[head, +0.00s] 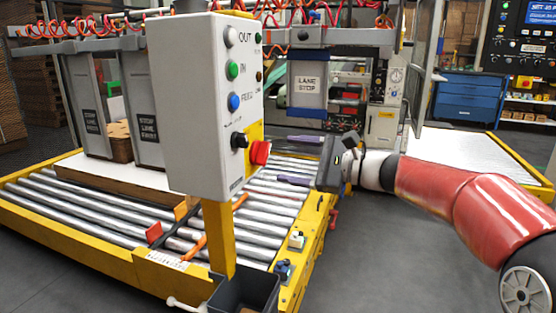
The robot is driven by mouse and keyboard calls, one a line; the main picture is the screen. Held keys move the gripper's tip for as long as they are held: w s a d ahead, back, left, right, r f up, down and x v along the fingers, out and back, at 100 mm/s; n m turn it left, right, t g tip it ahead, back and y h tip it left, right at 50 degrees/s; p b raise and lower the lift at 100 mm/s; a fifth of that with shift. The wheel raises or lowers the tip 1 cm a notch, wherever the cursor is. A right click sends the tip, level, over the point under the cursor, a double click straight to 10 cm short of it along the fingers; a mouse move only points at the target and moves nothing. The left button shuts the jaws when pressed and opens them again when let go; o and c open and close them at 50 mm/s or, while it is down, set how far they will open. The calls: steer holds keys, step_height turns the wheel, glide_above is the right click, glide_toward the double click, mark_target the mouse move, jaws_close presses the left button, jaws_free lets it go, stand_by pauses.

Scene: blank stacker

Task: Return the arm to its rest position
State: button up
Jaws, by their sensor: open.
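My red arm reaches in from the right edge of the head view, bent and roughly level. My gripper (298,160) is at its left end, past a dark wrist block. Its two purple-grey fingers are spread apart and point left, with nothing seen between them. The gripper shows just right of the grey control box (205,100), in front of or above the roller conveyor (265,192). I cannot tell its exact height above the rollers.
The control box has OUT, IN and FEED buttons and a red knob (260,152), on a yellow post (218,238) above a dark bin (245,293). A stacker frame with a LANE STOP plate (308,84) stands behind. Grey floor (385,260) is clear below my arm.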

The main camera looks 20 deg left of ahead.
steer(key=shift+s+d, duration=0.1)
steer(key=shift+d, duration=1.1)
steer(key=s+d+f+n+h, duration=0.4)
steer(key=s+f+h, duration=0.35)
steer(key=s, duration=0.25)
steer(key=s+d+f+n+t+h, duration=0.2)
steer(key=s+d+f+h, duration=0.3)
steer(key=s+d, duration=0.4)
steer(key=s+d+f+n+t+h, duration=0.2)
steer(key=s+d+f+n+h, duration=0.2)
steer(key=d, duration=0.9)
steer(key=s+f+h, duration=0.1)
steer(key=s+f, duration=0.2)
steer(key=s, duration=0.2)
steer(key=shift+d+h, duration=0.1)
steer(key=shift+h, duration=0.15)
